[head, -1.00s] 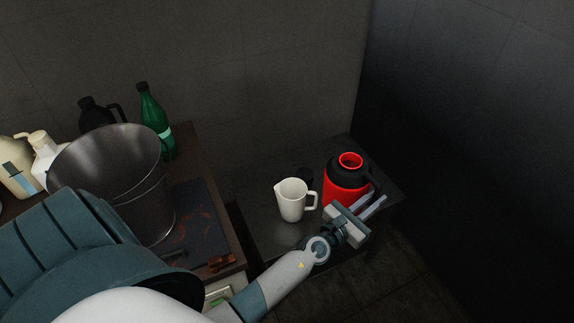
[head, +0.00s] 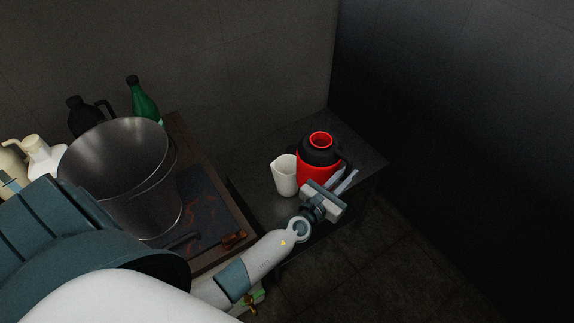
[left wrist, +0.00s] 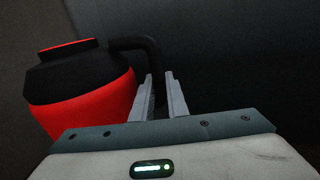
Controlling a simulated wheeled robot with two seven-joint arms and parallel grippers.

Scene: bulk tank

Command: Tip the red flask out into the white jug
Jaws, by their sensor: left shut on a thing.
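The red flask (head: 309,174) has a black shoulder, a red mouth and a black handle on its right. It is upright, and it also shows in the left wrist view (left wrist: 95,100). My left gripper (head: 345,178) is shut on the flask's handle; in the left wrist view its fingers (left wrist: 160,82) stand on either side of the handle. The white jug (head: 284,177) stands upright on the dark table, just left of the flask. The flask covers the jug's right side and handle. The flask's base is partly hidden, so I cannot tell whether it touches the table. My right gripper is out of view.
A metal bucket (head: 125,185) stands on the wooden bench to the left, with a green bottle (head: 144,100), a black jug (head: 88,117) and a white pump bottle (head: 42,157) behind it. The dark table (head: 350,150) has free room behind and right of the flask. Walls close in behind.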

